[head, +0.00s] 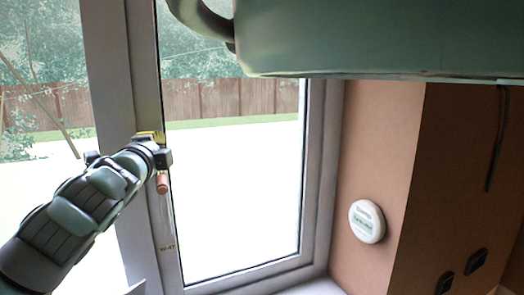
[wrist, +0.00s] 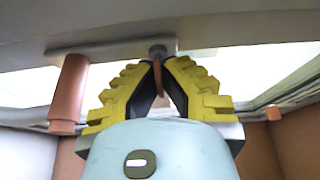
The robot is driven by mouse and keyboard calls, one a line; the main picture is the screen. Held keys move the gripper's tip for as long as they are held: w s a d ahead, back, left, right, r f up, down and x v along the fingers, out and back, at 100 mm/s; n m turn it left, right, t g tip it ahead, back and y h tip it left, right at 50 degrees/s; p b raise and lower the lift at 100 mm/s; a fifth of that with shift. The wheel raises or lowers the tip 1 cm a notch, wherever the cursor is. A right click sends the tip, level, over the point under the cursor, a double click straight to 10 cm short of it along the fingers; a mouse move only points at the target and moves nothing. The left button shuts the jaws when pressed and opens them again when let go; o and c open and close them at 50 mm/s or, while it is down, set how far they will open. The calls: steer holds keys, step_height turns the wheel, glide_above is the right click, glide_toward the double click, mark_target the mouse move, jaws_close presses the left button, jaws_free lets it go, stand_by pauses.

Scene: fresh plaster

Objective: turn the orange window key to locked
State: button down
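The orange window key (wrist: 157,82) shows in the wrist view as a thin brownish-orange piece below a round grey knob (wrist: 157,51) on the window frame. My gripper (wrist: 160,65) has yellow stepped fingers. Its tips are drawn close together, one on each side of the key, and look shut on it. In the head view my gripper (head: 151,136) is at the window's upright frame, and the key is hidden there. A copper-coloured handle grip (wrist: 68,90) hangs left of the fingers from a grey bar (wrist: 110,47). It shows just below my gripper in the head view (head: 162,183).
The window frame (head: 315,180) surrounds the glass. A round white device (head: 366,221) is on the tan wall to the right. Dark sockets (head: 477,262) are farther right. A large green body fills the head view's top right.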

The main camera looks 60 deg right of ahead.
steer(key=n+b, duration=0.2)
steer(key=b, duration=0.2)
steer(key=f+n+t+b, duration=0.1)
steer(key=n+b, duration=0.1)
steer(key=b, duration=0.3)
steer(key=shift+f+t+h, duration=0.15)
steer(key=shift+t+h, duration=0.15)
steer(key=shift+h, duration=0.1)
steer(key=n+t+b, duration=0.2)
steer(key=n+b, duration=0.3)
steer(key=b, duration=0.4)
steer(key=shift+b, duration=0.3)
steer(key=n+t+b, duration=0.1)
steer(key=n+b, duration=0.1)
steer(key=n+t+y+b, duration=0.1)
steer(key=n+b, duration=0.2)
steer(key=n+t+b, duration=0.1)
steer(key=n+b, duration=0.1)
steer(key=b, duration=0.1)
steer(key=shift+d+r+n+y, duration=0.1)
steer(key=shift+r+n+y, duration=0.2)
steer(key=shift+n, duration=0.1)
steer(key=n+t+y+b, duration=0.1)
steer(key=n+b, duration=0.1)
steer(key=n+y+b, duration=0.1)
steer(key=n+b, duration=0.1)
steer(key=n, duration=0.1)
steer(key=shift+r+t, duration=0.2)
steer(key=shift+t, duration=0.2)
